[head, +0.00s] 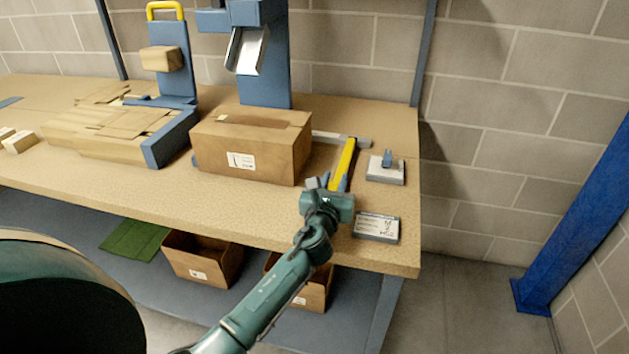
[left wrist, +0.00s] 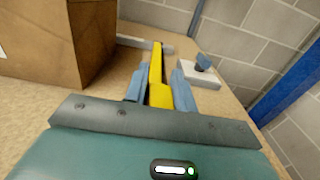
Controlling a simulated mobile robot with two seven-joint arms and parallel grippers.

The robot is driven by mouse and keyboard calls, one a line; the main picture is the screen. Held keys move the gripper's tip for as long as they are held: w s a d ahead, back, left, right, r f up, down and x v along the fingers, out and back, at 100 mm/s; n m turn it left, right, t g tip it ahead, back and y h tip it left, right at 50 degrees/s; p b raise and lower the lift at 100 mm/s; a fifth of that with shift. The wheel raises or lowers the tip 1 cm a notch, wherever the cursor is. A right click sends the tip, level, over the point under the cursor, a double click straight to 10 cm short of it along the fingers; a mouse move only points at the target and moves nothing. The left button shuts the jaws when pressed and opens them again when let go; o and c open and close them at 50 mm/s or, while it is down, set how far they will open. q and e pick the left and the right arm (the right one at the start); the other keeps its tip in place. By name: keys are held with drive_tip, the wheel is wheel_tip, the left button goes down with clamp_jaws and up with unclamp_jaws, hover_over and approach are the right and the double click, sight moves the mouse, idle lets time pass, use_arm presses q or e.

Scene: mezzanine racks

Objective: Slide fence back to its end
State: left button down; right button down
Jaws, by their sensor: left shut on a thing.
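The fence is a yellow bar (head: 346,160) on the bench, just right of a closed cardboard box (head: 252,148). A grey rail (head: 350,139) runs crosswise at its far end. My left gripper (head: 325,184) is at the near end of the yellow bar. In the left wrist view the fence (left wrist: 156,70) runs away from me between the two blue fingers, and my left gripper (left wrist: 158,88) is shut on its near end. A narrow gap shows between fence and box. My right gripper is not in view.
A small white block with a blue knob (head: 386,172) and a labelled grey plate (head: 376,227) lie right of the fence. A blue machine (head: 262,70) stands behind the box. Flat cartons (head: 110,125) lie left. Open boxes (head: 203,258) sit on the lower shelf.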

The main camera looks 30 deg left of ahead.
use_arm(q)
drive_tip(key=shift+d, duration=0.25)
drive_tip(key=c, duration=1.1)
unclamp_jaws()
drive_tip(key=shift+d, duration=0.1)
drive_tip(key=shift+c, duration=0.2)
drive_tip(key=shift+s, duration=0.25)
drive_tip(key=v, duration=1.2)
drive_tip(key=shift+s, duration=0.35)
